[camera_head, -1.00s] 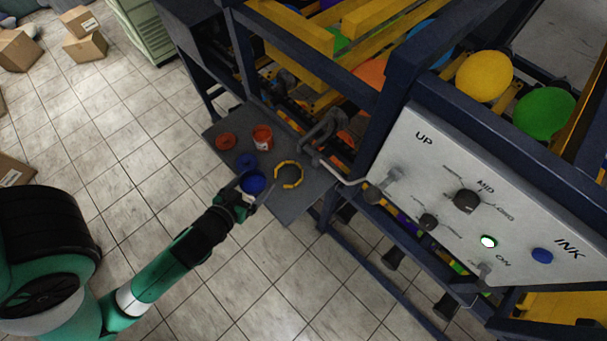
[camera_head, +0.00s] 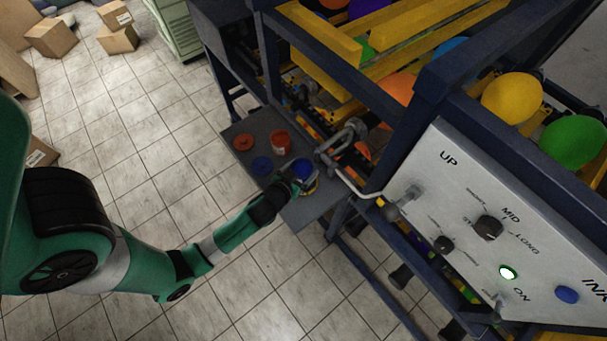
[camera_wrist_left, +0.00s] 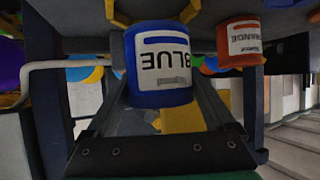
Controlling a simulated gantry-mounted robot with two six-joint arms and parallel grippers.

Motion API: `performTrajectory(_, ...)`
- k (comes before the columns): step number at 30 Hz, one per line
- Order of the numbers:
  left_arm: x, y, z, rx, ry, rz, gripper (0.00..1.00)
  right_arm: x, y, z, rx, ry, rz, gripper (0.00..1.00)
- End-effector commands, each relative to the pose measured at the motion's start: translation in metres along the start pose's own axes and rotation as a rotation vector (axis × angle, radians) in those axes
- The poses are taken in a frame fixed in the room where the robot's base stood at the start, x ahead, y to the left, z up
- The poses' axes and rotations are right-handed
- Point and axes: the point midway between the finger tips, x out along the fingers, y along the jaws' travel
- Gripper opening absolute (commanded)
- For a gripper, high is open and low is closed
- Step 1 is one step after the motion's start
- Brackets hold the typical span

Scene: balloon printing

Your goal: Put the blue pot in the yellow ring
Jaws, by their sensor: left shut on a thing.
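The blue pot (camera_head: 303,167) is at the yellow ring (camera_head: 312,188) on the grey shelf, in the head view. My left gripper (camera_head: 297,181) is shut on it. In the left wrist view, which is upside down, the blue pot (camera_wrist_left: 160,65) with its BLUE label stands between the fingers. Parts of the yellow ring (camera_wrist_left: 118,14) show on both sides of the pot's base. I cannot tell whether the pot rests inside the ring or is just above it. My right gripper is not in view.
On the grey shelf (camera_head: 243,125) stand an orange pot (camera_head: 281,143), an orange lid (camera_head: 243,142) and a blue lid (camera_head: 261,166). A bent metal handle (camera_head: 345,180) and the machine frame are close on the right. The control panel (camera_head: 460,215) lies further right.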

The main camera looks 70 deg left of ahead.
Motion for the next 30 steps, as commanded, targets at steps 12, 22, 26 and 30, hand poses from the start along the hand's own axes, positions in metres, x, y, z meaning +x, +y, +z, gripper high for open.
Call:
performTrajectory(12,0.022,0.002,0.029,0.001,0.002,0.001,0.17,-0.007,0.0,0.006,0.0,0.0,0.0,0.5)
performTrajectory(22,0.023,0.002,0.032,0.001,0.0,0.0,0.95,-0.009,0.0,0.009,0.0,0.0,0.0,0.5)
performTrajectory(26,0.023,0.002,0.032,0.001,0.0,0.0,1.0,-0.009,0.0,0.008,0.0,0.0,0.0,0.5)
performTrajectory(30,0.022,0.001,0.031,0.001,0.0,0.0,1.0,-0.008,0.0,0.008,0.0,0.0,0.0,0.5)
